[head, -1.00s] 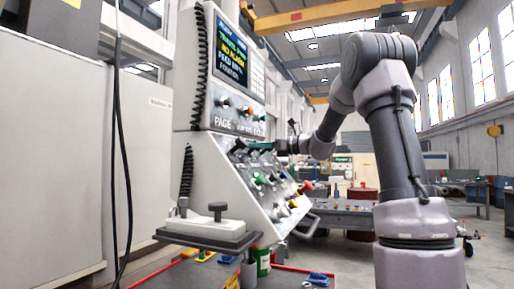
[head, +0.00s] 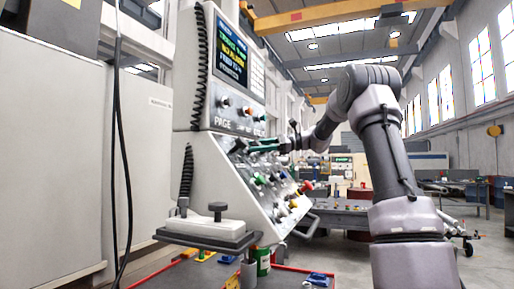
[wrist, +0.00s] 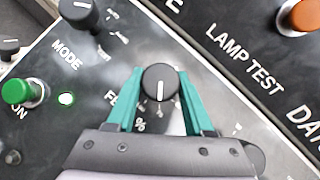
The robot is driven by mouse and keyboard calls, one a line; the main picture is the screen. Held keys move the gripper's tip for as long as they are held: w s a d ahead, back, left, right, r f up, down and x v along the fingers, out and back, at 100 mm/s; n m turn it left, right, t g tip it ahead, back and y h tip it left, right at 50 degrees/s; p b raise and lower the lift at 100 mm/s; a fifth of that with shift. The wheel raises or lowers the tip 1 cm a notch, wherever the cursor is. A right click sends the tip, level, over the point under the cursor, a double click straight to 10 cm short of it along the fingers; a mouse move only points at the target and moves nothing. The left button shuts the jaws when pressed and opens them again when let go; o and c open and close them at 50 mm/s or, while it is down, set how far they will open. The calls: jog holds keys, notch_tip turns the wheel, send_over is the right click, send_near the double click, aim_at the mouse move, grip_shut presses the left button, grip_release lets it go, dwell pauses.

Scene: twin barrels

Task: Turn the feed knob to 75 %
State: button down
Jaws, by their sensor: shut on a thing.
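The feed knob (wrist: 159,84) is a black round knob with a white pointer line, seen in the wrist view on the dark panel. Its line points roughly toward the bottom of that picture. The label beside it shows only "FE" and "%"; my gripper covers the rest and much of the scale, so I cannot read the setting. My gripper (wrist: 160,74) has teal fingers, one on each side of the knob, shut on it. In the head view my gripper (head: 262,146) reaches the sloped control panel (head: 228,172) from the right.
The mode knob (wrist: 84,12) is at the upper left of the wrist view. An orange button (wrist: 302,16) is at the upper right. A shelf (head: 207,235) juts out below the panel.

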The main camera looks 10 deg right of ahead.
jog(key=shift+n+g, duration=0.5)
jog(key=shift+n, duration=0.2)
jog(key=shift+c, duration=1.5)
grip_release()
jog(key=s+d+r, duration=0.1)
jog(key=d, duration=0.9)
jog(key=shift+s+d+r, duration=0.2)
jog(key=shift+d+r, duration=0.05)
jog(key=shift+d, duration=0.1)
